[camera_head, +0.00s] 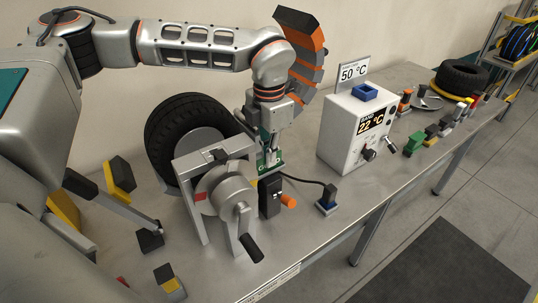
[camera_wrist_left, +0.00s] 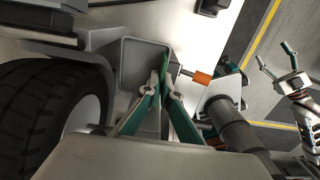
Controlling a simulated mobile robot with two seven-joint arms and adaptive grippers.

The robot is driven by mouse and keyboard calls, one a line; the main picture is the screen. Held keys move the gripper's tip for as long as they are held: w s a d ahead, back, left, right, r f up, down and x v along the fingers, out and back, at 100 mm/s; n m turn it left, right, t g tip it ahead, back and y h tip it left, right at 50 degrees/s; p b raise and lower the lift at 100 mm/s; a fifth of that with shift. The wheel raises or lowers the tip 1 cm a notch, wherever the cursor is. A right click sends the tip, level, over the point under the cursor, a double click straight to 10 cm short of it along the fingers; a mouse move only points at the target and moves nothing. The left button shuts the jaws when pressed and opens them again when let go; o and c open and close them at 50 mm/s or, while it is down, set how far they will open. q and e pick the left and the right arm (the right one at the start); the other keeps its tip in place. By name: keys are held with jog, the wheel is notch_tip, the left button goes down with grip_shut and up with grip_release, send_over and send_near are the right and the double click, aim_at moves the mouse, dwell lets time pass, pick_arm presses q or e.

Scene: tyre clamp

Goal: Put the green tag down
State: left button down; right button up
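The green tag (camera_head: 270,169) is a small flat green piece with light markings, just behind the grey clamp. In the left wrist view only a thin green edge of it (camera_wrist_left: 172,72) shows between the fingertips. My left gripper (camera_head: 269,156) points down with its fingers closed together on the tag. I cannot tell whether the tag touches anything below. In the left wrist view, my right gripper (camera_wrist_left: 277,57) is away over the floor, with its fingers spread and empty.
The grey clamp (camera_head: 190,180) stands in front of a tyre (camera_head: 168,130). A black device with an orange knob (camera_head: 270,197) is close to the tag, with a cable to a small block (camera_head: 327,200). A white box reading 22 °C (camera_head: 345,130) stands right. Bare table lies between.

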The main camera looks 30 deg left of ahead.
pick_arm(q)
jog(key=shift+f, duration=0.2)
jog(key=c, duration=2.3)
grip_release()
jog(key=shift+r, duration=0.1)
jog(key=shift+r, duration=0.25)
notch_tip(320, 180, up, 12)
jog(key=shift+f+b, duration=0.1)
jog(key=shift+b, duration=0.2)
jog(key=shift+s+f, duration=0.1)
